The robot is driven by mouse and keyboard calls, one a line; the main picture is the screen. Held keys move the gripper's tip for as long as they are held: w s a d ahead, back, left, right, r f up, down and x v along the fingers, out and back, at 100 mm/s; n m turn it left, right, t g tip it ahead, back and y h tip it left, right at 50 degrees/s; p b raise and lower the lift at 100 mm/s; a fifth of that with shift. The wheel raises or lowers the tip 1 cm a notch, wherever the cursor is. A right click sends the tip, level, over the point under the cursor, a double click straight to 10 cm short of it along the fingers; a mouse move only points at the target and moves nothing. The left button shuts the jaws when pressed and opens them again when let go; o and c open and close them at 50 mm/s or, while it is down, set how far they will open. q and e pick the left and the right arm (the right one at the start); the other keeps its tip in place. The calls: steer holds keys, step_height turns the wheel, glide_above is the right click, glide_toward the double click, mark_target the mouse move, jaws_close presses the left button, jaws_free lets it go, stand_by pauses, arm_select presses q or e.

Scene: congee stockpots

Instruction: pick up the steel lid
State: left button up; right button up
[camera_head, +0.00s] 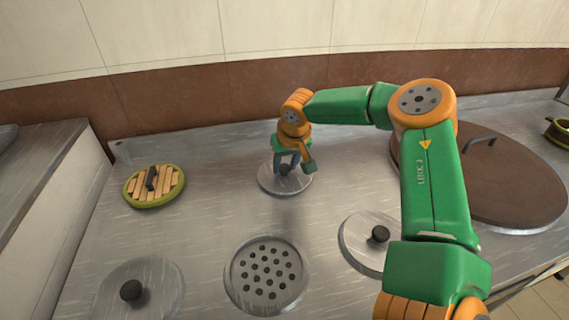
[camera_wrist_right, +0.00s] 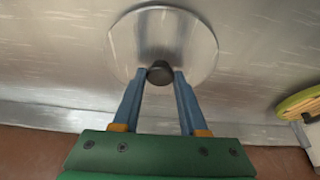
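A small round steel lid (camera_head: 299,184) with a black knob lies at the back middle of the metal counter. My right gripper (camera_head: 285,168) is right above it, pointing down. In the right wrist view the lid (camera_wrist_right: 190,45) fills the top middle, and its knob (camera_wrist_right: 160,72) shows between my two blue fingertips. The fingers stand apart, one on each side of the knob, with no clear grip on it. Two more steel lids with black knobs lie at the front left (camera_head: 158,277) and right of the middle (camera_head: 358,227). My left gripper is not in view.
A round perforated plate (camera_head: 266,275) is set in the counter at the front middle. A green-rimmed lid with wooden slats (camera_head: 154,186) lies at the left. A large brown lid (camera_head: 510,180) is at the right, partly behind my right arm. The wall runs along the back.

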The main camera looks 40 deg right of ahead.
jaws_close()
